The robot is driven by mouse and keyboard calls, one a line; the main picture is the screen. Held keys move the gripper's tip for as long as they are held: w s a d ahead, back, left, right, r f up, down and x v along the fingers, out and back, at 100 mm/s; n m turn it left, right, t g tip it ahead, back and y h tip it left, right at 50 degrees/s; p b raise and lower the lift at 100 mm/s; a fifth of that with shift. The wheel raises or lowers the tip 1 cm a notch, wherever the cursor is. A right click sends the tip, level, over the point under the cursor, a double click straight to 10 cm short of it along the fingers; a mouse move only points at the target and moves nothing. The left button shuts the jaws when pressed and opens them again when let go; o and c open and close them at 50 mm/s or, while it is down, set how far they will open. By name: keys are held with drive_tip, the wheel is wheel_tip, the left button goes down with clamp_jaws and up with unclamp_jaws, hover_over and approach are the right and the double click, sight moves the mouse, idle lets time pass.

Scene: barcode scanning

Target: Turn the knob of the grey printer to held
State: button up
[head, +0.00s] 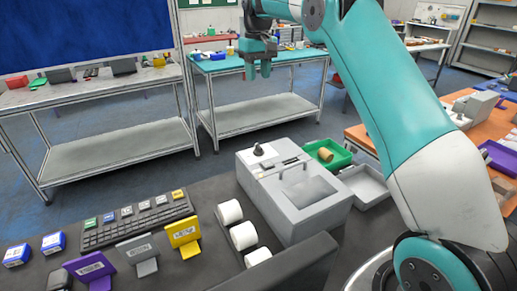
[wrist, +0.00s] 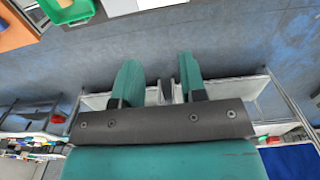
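The grey printer (head: 312,217) stands on the dark counter in the middle of the head view. A small dark knob (head: 258,149) on a pale base sits on its top at the back left; its marked positions are too small to read. My gripper (head: 258,73) hangs in the air above and beyond the printer, well apart from the knob. In the wrist view my gripper (wrist: 158,62) has its two teal fingers spread with a clear gap and holds nothing. The knob does not show in the wrist view.
White rolls (head: 243,236) stand left of the printer, beside a keyboard (head: 135,220) and coloured cards. A green bin (head: 340,158) and a grey tray (head: 368,190) lie to its right. My arm spans the right side. Benches stand behind.

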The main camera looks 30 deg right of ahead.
drive_tip(key=b, duration=0.7)
approach(259, 146)
wheel_tip(259, 146, down, 9)
drive_tip(key=p, duration=0.3)
drive_tip(key=shift+w+f, duration=0.15)
drive_tip(key=shift+f, duration=0.05)
drive_tip(key=shift+c, duration=0.2)
clamp_jaws()
